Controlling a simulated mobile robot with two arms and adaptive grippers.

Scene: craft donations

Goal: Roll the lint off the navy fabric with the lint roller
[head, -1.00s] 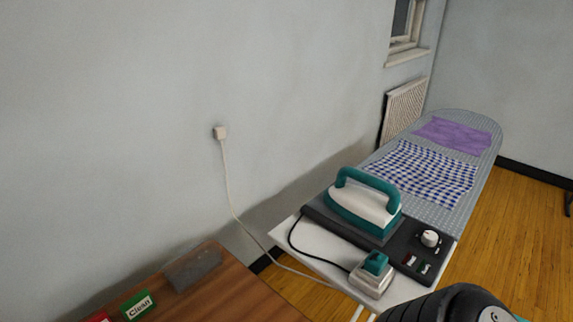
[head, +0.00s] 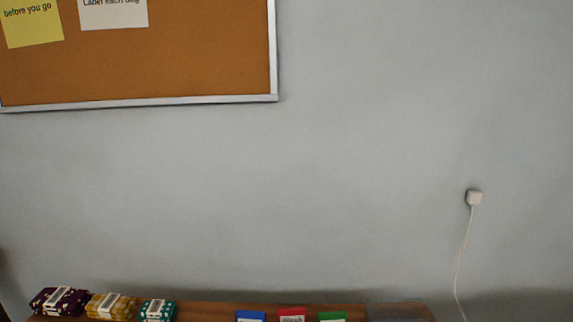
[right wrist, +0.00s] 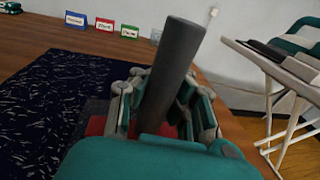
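My right gripper (right wrist: 160,105) shows in the right wrist view, its teal and grey fingers closed around a dark grey cylinder that looks like part of the lint roller (right wrist: 176,60). The cylinder tilts up and away; its lower end is hidden between the fingers and behind the teal body. The navy fabric (right wrist: 50,100) lies flat on the wooden table left of the gripper, covered in many pale lint flecks. I cannot tell whether the roller touches it. Neither gripper shows in the head view, and my left gripper is not in view.
Blue (right wrist: 75,19), red (right wrist: 104,24) and green (right wrist: 129,31) label cards stand along the table's back. Folded patterned fabrics (head: 60,301) sit at the back left. The ironing board (right wrist: 270,60) stands right of the table. A cork board (head: 140,60) hangs on the wall.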

